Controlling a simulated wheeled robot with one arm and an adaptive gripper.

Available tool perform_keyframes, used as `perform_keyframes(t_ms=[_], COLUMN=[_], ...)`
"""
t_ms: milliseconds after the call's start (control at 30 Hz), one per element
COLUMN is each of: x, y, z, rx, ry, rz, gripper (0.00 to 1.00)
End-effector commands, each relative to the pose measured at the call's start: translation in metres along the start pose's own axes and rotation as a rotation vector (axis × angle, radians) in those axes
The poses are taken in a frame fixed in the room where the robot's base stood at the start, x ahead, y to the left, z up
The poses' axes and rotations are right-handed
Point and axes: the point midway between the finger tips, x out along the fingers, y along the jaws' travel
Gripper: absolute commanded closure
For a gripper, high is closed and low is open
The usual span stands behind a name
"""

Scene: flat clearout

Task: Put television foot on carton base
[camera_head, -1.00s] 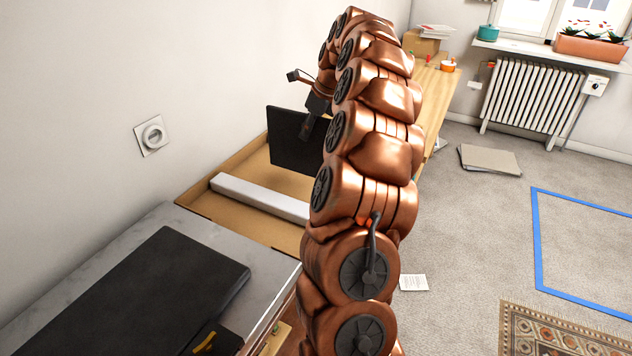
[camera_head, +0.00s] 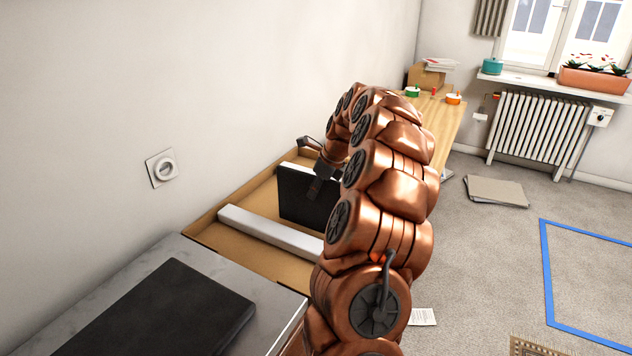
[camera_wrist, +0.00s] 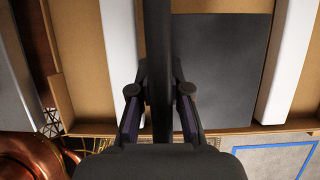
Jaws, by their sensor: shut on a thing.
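My gripper (camera_wrist: 159,97) is shut on the television foot, a thin black plate (camera_head: 303,197) held upright. The wrist view shows it edge-on as a dark bar (camera_wrist: 158,45) between the fingers. It is over the carton base (camera_head: 203,226), an open shallow cardboard tray. I cannot tell whether its lower edge touches the tray. In the wrist view a flat dark grey panel (camera_wrist: 222,65) appears inside the carton, right of the held plate. My copper arm hides the carton's right part in the head view.
White strips lie along the carton, one (camera_head: 270,232) left of the plate and another (camera_wrist: 291,60) at the right in the wrist view. A black slab (camera_head: 165,315) lies on the grey surface (camera_head: 215,262) beside the carton. A wooden table (camera_head: 440,115) stands beyond.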

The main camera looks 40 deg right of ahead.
Motion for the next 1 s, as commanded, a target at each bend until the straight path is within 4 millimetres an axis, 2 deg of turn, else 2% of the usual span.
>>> perform_keyframes(t_ms=[200, 567, 600, 800, 833, 1000], x=[0.016, 0.019, 0.021, 0.021, 0.021, 0.021], y=[-0.001, -0.002, -0.002, -0.001, -0.001, -0.001], z=[-0.006, -0.007, -0.008, -0.008, -0.008, -0.009], rx=[0.001, 0.0, 0.0, 0.0, 0.0, 0.0], ry=[-0.004, -0.004, -0.003, -0.002, -0.002, -0.001], rz=[-0.003, -0.005, -0.005, -0.003, -0.003, -0.002], gripper=[1.0, 1.0, 0.83, 0.62, 0.59, 0.59])
